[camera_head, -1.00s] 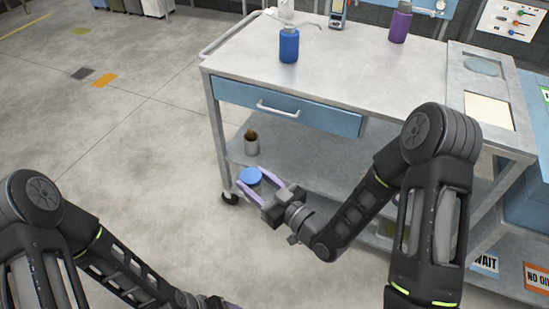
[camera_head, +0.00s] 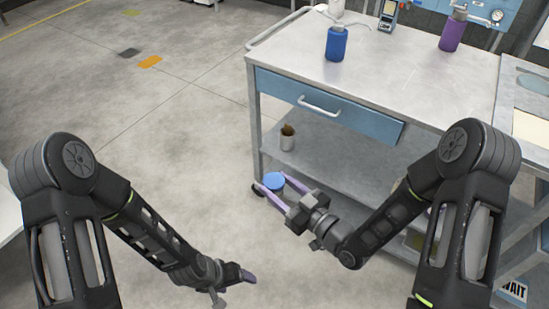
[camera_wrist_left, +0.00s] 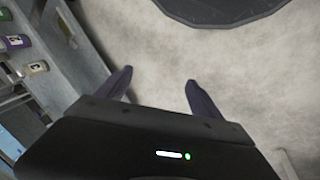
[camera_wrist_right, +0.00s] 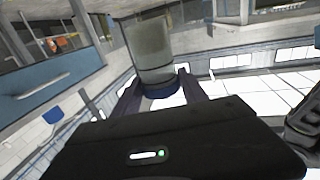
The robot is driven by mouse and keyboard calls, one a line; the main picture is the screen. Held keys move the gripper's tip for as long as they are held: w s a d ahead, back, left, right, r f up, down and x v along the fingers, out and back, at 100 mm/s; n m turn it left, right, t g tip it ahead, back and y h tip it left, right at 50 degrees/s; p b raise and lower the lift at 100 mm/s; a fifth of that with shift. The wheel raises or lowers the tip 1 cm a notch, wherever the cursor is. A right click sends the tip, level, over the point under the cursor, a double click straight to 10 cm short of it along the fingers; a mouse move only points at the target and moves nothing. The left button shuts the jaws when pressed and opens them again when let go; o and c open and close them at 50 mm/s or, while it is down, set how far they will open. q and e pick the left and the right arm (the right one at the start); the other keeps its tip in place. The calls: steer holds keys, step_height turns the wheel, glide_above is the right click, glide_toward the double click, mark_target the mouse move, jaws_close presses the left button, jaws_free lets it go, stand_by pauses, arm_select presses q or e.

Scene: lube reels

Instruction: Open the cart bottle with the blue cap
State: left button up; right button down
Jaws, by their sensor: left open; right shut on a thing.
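The bottle's round blue cap (camera_head: 274,181) shows between the fingers of my right gripper (camera_head: 274,189), in front of the cart's lower left side. In the right wrist view, the bottle's greyish, see-through body (camera_wrist_right: 151,50) extends from the blue cap (camera_wrist_right: 163,91), and my right gripper's fingers (camera_wrist_right: 157,94) are shut on it near the cap. The cap is on the bottle. My left gripper (camera_head: 246,277) is low in the head view, below and left of the right one, apart from the bottle. In the left wrist view its fingers (camera_wrist_left: 158,84) are open and empty.
The cart (camera_head: 440,85) carries a blue bottle (camera_head: 336,44) and a purple bottle (camera_head: 452,34) on top. A blue drawer (camera_head: 340,110) is closed. A small cup (camera_head: 287,140) stands on the lower shelf. The floor (camera_head: 190,120) left of the cart is clear.

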arm_select(q)
steer(key=w+d+r+m+t, duration=0.2)
steer(key=w+r+t, duration=0.2)
steer(key=w+r, duration=1.75)
steer(key=w+d+r+m+g+h, duration=0.1)
steer(key=w+d+r+m, duration=0.15)
steer(key=r, duration=0.25)
steer(key=w+d+r+m, duration=0.1)
steer(key=d+r+m, duration=0.1)
steer(key=d+r, duration=0.25)
steer(key=s+d+m+g+y, duration=0.1)
steer(key=s+m, duration=0.1)
steer(key=s+d+r+m+g+y, duration=0.1)
steer(key=s+m+g, duration=0.1)
steer(key=s+d+r+m+g+y, duration=0.1)
steer(key=s+m+y, duration=0.1)
steer(key=s, duration=0.1)
steer(key=shift+r+m, duration=0.1)
steer(key=shift+m, duration=0.25)
steer(key=shift+s+a+r+g+y, duration=0.1)
steer(key=shift+s+r+g+y, duration=0.05)
steer(key=shift+s+g+y, duration=0.25)
